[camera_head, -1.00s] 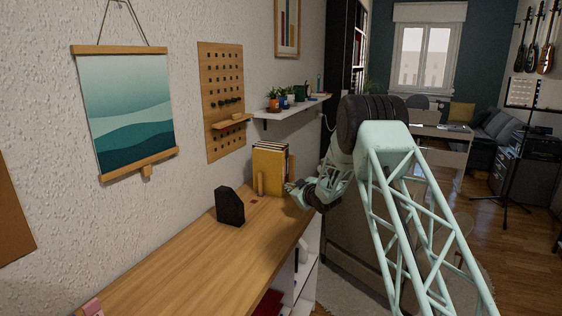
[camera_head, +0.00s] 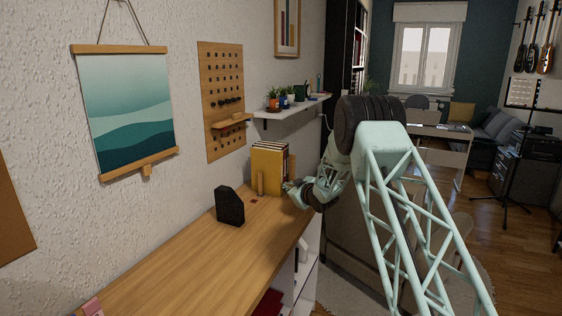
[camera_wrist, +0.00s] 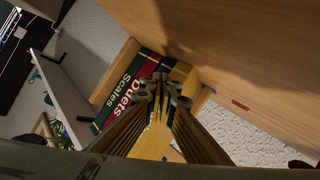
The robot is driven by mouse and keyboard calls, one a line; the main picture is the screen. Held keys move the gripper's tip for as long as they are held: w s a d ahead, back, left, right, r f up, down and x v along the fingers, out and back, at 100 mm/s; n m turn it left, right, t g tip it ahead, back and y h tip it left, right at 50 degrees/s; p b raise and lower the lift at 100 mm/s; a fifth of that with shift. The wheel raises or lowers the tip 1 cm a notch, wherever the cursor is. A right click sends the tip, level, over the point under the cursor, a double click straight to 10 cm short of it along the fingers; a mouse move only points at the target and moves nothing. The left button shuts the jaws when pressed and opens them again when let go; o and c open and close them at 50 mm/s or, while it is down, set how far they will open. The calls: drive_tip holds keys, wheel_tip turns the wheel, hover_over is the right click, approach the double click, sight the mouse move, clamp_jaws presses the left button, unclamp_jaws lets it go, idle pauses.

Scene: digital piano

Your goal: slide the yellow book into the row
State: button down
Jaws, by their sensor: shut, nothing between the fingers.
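The yellow book (camera_head: 268,170) stands upright at the row of books on the desk, its broad face towards the head camera. I cannot tell how flush it sits with the others. The row shows a red "Duets" book (camera_wrist: 126,94) and a green "Scales" book (camera_wrist: 112,110) in the wrist view. My gripper (camera_head: 288,187) is shut and empty, low beside the right front of the row. Its fingertips (camera_wrist: 162,90) meet in the wrist view close to the book ends. A yellow surface shows between the fingers, and whether they touch a book is unclear.
A wooden support (camera_head: 291,167) stands at the right of the row. A black block (camera_head: 230,206) stands on the desk (camera_head: 190,260) nearer the head camera. A wall shelf (camera_head: 285,110) with small plants hangs above. The desk's near part is largely clear.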

drive_tip(key=shift+w+a, duration=0.3)
drive_tip(key=shift+a, duration=0.35)
idle(1.0)
drive_tip(key=shift+s+d, duration=0.1)
drive_tip(key=shift+d, duration=0.1)
drive_tip(key=shift+s+d, duration=0.3)
drive_tip(key=shift+d, duration=0.4)
drive_tip(key=shift+s+d, duration=0.35)
drive_tip(key=shift+d, duration=0.4)
drive_tip(key=shift+s+d, duration=0.3)
drive_tip(key=shift+d, duration=0.4)
drive_tip(key=shift+r, duration=0.1)
